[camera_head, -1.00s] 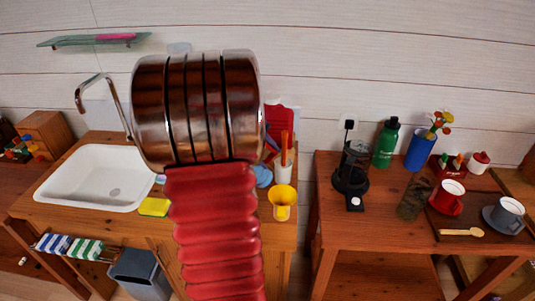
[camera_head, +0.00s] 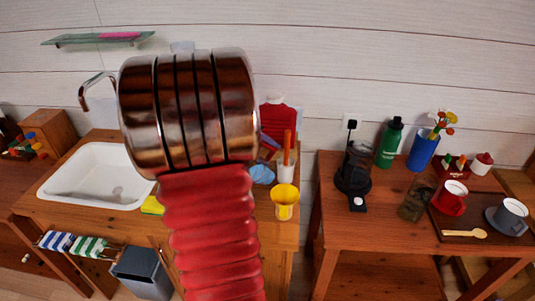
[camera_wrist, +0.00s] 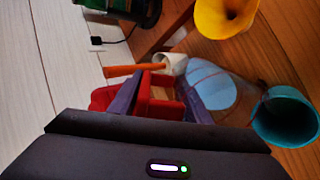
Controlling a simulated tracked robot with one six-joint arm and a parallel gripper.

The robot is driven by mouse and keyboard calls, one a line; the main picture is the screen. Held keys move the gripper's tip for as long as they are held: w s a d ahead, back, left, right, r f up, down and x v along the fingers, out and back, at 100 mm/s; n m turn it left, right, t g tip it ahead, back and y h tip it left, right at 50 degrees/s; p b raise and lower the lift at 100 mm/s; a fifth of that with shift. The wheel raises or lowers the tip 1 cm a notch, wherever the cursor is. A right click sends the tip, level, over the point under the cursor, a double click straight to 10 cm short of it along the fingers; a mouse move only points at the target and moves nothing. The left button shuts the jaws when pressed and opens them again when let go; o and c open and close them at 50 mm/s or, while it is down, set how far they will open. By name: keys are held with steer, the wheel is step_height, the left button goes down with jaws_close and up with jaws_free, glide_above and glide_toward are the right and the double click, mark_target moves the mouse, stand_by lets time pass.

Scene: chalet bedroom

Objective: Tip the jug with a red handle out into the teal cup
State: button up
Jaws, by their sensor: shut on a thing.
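My gripper (camera_wrist: 160,97) shows in the wrist view with its purple fingers closed on a red handle (camera_wrist: 160,108). The jug (camera_wrist: 209,86) is clear, with a pale blue patch inside it, just beyond the fingers. Its tilt is hard to judge. The teal cup (camera_wrist: 285,117) lies to the right of the jug in the wrist view, its round mouth visible and apart from the gripper. In the head view my arm covers the gripper and the teal cup. Only a blue part of the jug (camera_head: 262,174) shows beside the arm.
A white sink (camera_head: 95,178) is at left. Another table (camera_head: 380,245) at right holds a coffee maker (camera_head: 354,172), green bottle (camera_head: 389,145) and red cup (camera_head: 453,198).

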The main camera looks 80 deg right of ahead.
steer(key=shift+w+a+r+g+h, duration=0.2)
steer(key=shift+r+g+h, duration=0.15)
steer(key=shift+r, duration=0.25)
steer(key=shift+w+a+r+g+h, duration=0.15)
steer(key=shift+a+r+g+h, duration=0.1)
steer(key=shift+r+h, duration=0.25)
steer(key=shift+w+a+r+g+h, duration=0.15)
steer(key=shift+r+g+h, duration=0.15)
steer(key=shift+r, duration=0.35)
stand_by(0.3)
steer(key=shift+w+a+r+g+h, duration=0.25)
steer(key=shift+a+r+h, duration=0.1)
steer(key=shift+r, duration=0.1)
steer(key=shift+w+a+r+g+h, duration=0.2)
steer(key=shift+r+g+h, duration=0.1)
steer(key=shift+r, duration=0.15)
stand_by(0.4)
steer(key=shift+w+a+r+g+h, duration=0.55)
steer(key=shift+a+r+g+h, duration=0.05)
steer(key=shift+a+r+h, duration=0.1)
steer(key=shift+w+a+r+g+h, duration=0.55)
steer(key=shift+a+r+h, duration=0.15)
stand_by(1.1)
steer(key=shift+w+a+r+g+h, duration=0.45)
steer(key=shift+w+a+h, duration=0.15)
steer(key=shift+a, duration=0.1)
steer(key=shift+w+a+r+g+h, duration=0.35)
steer(key=shift+w+a+g+h, duration=0.15)
steer(key=shift+a, duration=0.2)
stand_by(0.8)
